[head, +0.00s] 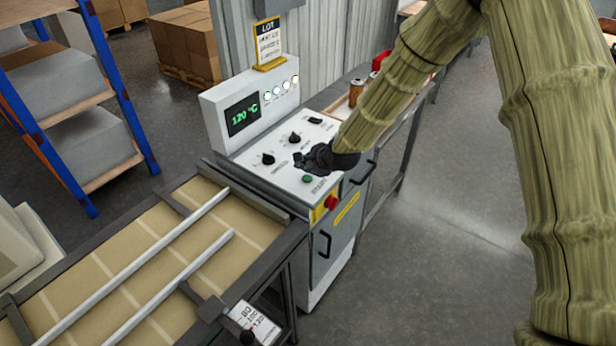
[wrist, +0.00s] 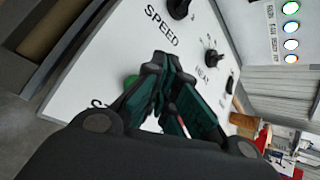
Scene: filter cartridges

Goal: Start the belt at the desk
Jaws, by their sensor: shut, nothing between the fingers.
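The control desk (head: 240,150) has a sloped white panel with a green button (head: 307,179) near its front edge. A black speed knob (head: 268,158) and a heat knob (head: 295,138) sit behind it. My gripper (head: 302,160) is shut and empty, low over the panel between the heat knob and the green button. In the wrist view the closed fingers (wrist: 165,100) cover much of the panel, and a sliver of the green button (wrist: 131,79) shows beside them. I cannot tell whether the fingers touch the panel. The tan belt (head: 120,265) lies left of the desk.
A red stop button (head: 332,202) is on the desk's front edge. The display (head: 243,114) reads 120 °C, with several lit lamps (head: 280,89) beside it. Metal rails (head: 185,280) run over the belt. A side bench (head: 405,135) stands right; a blue-framed shelf (head: 118,95) stands left.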

